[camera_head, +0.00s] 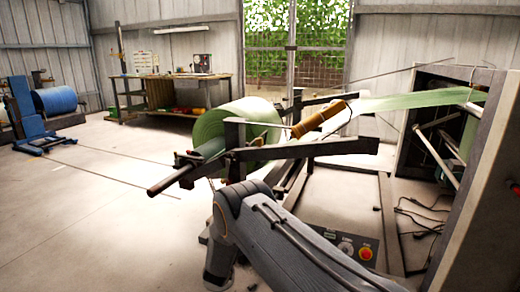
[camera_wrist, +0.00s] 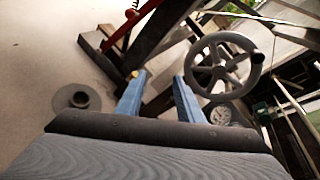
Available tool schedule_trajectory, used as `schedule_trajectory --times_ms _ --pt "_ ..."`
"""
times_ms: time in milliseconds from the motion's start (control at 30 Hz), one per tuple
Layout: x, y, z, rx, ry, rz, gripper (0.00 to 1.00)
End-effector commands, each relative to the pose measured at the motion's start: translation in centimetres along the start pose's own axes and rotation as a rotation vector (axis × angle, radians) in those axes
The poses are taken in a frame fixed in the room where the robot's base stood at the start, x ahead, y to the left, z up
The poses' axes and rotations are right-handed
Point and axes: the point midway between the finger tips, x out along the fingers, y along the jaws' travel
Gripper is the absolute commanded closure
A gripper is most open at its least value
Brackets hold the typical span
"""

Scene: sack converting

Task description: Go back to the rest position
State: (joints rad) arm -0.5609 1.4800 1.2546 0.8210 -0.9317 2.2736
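My gripper (camera_wrist: 160,85) shows in the wrist view with its two blue fingers apart and nothing between them. Past the fingertips are a dark frame beam and a grey spoked handwheel (camera_wrist: 222,64) just to the right; I cannot tell whether the right finger touches it. In the head view my grey arm reaches from the bottom toward the roll stand, and the gripper itself is hidden there.
A green roll (camera_head: 238,130) sits on a dark stand (camera_head: 330,147), with a rod sticking out left. Green web runs to a machine (camera_head: 478,170) at right. A control box with a red button (camera_head: 366,253) is low in front. A workbench (camera_head: 165,90) stands behind. The left floor is open.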

Motion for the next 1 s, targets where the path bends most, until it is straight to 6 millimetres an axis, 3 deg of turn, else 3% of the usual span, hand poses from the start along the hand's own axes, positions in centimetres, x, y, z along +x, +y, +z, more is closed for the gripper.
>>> schedule_trajectory --times_ms 33,200,367,500,767,1000 --pt "-0.2 -0.6 2.2 -0.055 0.007 0.036 0.66" --pt "-2.0 -1.9 7.6 -0.286 0.027 0.177 0.66" --pt "-4.9 -3.8 11.8 -0.511 0.021 0.310 0.66" --pt "-8.3 -5.9 14.7 -0.714 -0.001 0.425 0.66" --pt "-16.4 -10.5 17.9 -1.096 -0.082 0.636 0.66" --pt "-25.5 -15.4 18.1 -1.448 -0.198 0.826 0.66"
